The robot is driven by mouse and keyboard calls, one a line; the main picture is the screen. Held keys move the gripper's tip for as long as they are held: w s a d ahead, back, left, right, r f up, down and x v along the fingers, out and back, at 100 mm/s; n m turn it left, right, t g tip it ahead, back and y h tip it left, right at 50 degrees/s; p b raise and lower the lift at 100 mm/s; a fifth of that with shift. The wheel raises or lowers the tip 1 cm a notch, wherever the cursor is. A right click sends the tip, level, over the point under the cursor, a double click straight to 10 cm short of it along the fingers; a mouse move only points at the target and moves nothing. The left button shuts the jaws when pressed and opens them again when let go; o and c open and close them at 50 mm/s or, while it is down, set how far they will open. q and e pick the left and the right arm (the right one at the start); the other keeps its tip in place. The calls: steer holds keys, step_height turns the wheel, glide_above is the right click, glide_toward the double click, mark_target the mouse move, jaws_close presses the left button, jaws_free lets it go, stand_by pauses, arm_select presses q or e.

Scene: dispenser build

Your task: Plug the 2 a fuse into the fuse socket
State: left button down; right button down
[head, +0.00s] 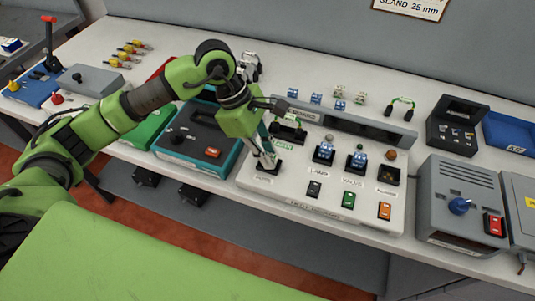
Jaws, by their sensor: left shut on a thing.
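My left gripper (265,158) points down over the left end of the white dispenser panel (290,196). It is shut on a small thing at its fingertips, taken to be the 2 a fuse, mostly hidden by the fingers. The fingertips are right at the black fuse socket (273,169) at the panel's left. Whether the fuse is seated in the socket or just above it cannot be told. My right gripper is not in view.
Blue parts sit in two black sockets (324,153) to the right. Black, green and orange switches (348,200) line the panel's front. A grey box with a blue knob (459,206) stands right.

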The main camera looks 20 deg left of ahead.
arm_select(q)
steer(key=shift+s+f, duration=0.25)
steer(key=shift+f, duration=0.2)
steer(key=c, duration=1.9)
jaws_free()
steer(key=shift+w, duration=0.1)
steer(key=o, duration=0.7)
steer(key=shift+c, duration=0.2)
steer(key=shift+w, duration=0.15)
steer(key=shift+r, duration=0.25)
steer(key=shift+r, duration=0.15)
steer(key=shift+r+p, duration=1.5)
steer(key=shift+r, duration=1.85)
